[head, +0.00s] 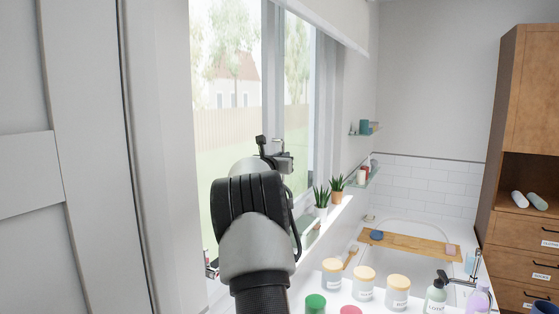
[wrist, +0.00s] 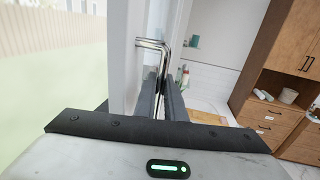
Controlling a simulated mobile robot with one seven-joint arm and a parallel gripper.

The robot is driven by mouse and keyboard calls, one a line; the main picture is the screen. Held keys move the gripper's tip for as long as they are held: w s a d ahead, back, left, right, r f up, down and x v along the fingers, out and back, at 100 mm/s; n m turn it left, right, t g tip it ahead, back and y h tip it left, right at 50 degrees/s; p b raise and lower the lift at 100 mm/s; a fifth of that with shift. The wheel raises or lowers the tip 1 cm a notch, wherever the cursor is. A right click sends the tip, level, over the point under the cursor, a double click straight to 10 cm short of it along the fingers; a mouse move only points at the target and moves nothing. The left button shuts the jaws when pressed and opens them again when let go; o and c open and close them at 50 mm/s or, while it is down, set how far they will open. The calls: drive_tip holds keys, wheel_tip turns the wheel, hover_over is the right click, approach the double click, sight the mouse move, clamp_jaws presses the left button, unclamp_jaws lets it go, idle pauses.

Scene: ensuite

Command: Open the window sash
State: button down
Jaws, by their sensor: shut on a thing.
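The window sash has a white frame, seen in the wrist view (wrist: 123,55), with a pane to its left. The window also shows in the head view (head: 228,75), left of centre, partly hidden by my arm. A bent chrome handle (wrist: 153,43) stands at the sash's edge in the wrist view. My gripper (wrist: 163,88) has its two dark fingers closed around the lower part of the handle. In the head view my gripper (head: 275,158) is at the sash's edge, and the handle is mostly hidden there. I cannot tell how far the sash stands open.
Potted plants (head: 321,200) stand on the sill right of my gripper. Several lidded jars (head: 364,281) and bottles stand below right. A bathtub with a wooden tray (head: 410,246) and a wooden cabinet (head: 530,130) are farther right. A blind (head: 330,20) hangs above.

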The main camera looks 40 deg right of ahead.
drive_tip(key=c, duration=1.8)
unclamp_jaws()
drive_tip(key=shift+a, duration=0.1)
drive_tip(key=shift+s+a, duration=0.1)
drive_tip(key=b+v, duration=0.6)
drive_tip(key=v, duration=1.1)
